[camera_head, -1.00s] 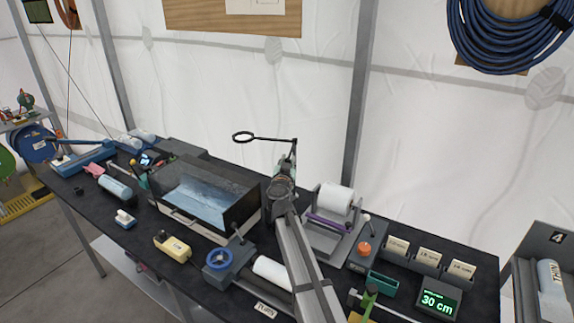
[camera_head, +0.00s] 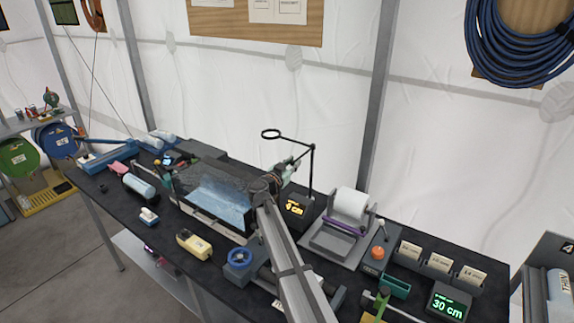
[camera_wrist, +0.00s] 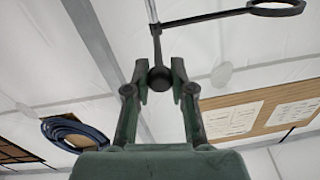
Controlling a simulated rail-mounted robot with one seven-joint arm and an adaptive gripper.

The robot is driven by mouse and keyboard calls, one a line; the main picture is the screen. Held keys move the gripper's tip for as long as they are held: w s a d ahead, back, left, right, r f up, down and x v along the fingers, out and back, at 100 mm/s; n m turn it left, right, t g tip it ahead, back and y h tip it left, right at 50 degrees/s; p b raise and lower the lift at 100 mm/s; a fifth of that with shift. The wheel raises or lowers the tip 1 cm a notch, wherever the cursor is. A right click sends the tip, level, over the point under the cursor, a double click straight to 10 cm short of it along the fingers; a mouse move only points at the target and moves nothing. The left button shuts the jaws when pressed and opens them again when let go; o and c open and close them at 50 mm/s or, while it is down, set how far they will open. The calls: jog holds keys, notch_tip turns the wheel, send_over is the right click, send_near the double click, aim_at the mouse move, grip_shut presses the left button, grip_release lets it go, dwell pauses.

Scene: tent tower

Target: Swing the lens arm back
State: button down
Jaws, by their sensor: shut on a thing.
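The lens arm (camera_head: 292,140) is a thin black bar with a ring lens (camera_head: 271,134) at its left end, on top of a thin upright post (camera_head: 311,175) at the back of the bench. A dark round knob (camera_wrist: 159,79) on the lens arm's rod sits between my fingertips. My gripper (camera_head: 298,159) is closed around this knob, left of the post. It also shows in the wrist view (camera_wrist: 160,76).
An open-fronted glass-topped box (camera_head: 215,190) stands left of my arm. A small orange-lit display (camera_head: 295,207) is by the post's foot. A white roll in a grey stand (camera_head: 352,205) is to the right. The tent wall is close behind.

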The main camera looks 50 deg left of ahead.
jog(key=shift+s+f, duration=0.1)
jog(key=c, duration=1)
grip_release()
jog(key=shift+s+a, duration=0.1)
jog(key=shift+a, duration=0.1)
jog(key=shift+d, duration=0.1)
jog(key=shift+s+d, duration=0.1)
jog(key=shift+s, duration=0.15)
jog(key=v, duration=1.1)
jog(key=shift+s, duration=0.2)
